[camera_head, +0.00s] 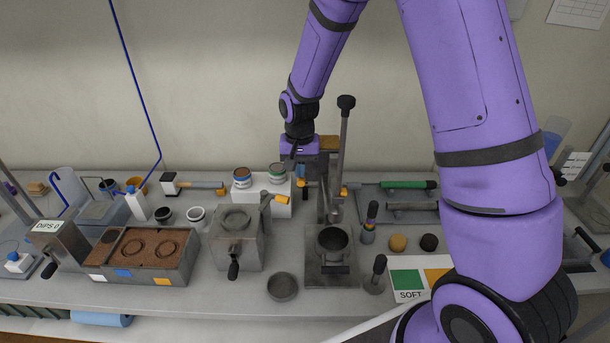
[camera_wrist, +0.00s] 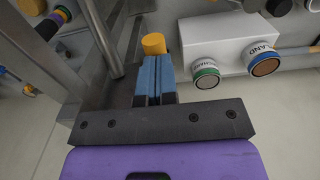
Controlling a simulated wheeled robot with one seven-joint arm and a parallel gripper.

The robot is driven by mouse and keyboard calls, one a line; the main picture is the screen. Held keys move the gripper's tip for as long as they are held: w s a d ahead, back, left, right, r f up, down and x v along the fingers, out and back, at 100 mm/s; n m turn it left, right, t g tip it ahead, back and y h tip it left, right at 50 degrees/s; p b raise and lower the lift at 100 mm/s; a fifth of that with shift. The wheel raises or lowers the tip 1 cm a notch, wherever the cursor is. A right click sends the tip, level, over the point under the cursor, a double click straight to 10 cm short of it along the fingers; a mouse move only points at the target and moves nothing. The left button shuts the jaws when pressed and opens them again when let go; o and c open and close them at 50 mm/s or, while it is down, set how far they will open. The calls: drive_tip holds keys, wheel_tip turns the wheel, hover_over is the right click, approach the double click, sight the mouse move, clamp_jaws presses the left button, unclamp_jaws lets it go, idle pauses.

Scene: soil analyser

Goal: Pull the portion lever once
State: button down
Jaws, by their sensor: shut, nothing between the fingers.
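A grey metal dispenser box (camera_head: 237,240) stands left of centre, with a crank on its front. A lever with an orange grip (camera_head: 282,199) stands at its right side; this looks like the portion lever. A yellow-orange cylinder (camera_wrist: 153,43) shows just beyond the fingertips, probably that grip. I cannot tell whether they touch.
The press (camera_head: 333,240) with its tall black-knobbed handle (camera_head: 346,103) stands close on the right. A white block (camera_head: 262,204) bearing tins is on the left. A soil tray (camera_head: 140,265) and a small round dish (camera_head: 282,287) are farther forward.

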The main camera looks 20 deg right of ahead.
sight(301, 182)
drive_tip(key=shift+f, duration=0.8)
drive_tip(key=shift+s+f, duration=0.35)
drive_tip(key=shift+f, duration=0.2)
drive_tip(key=shift+s+f, duration=0.3)
drive_tip(key=shift+f, duration=0.2)
drive_tip(key=shift+w+r, duration=0.25)
drive_tip(key=shift+r, duration=0.3)
drive_tip(key=shift+w+r, duration=0.25)
drive_tip(key=shift+r, duration=0.3)
drive_tip(key=shift+w+r, duration=0.15)
drive_tip(key=shift+r, duration=1.65)
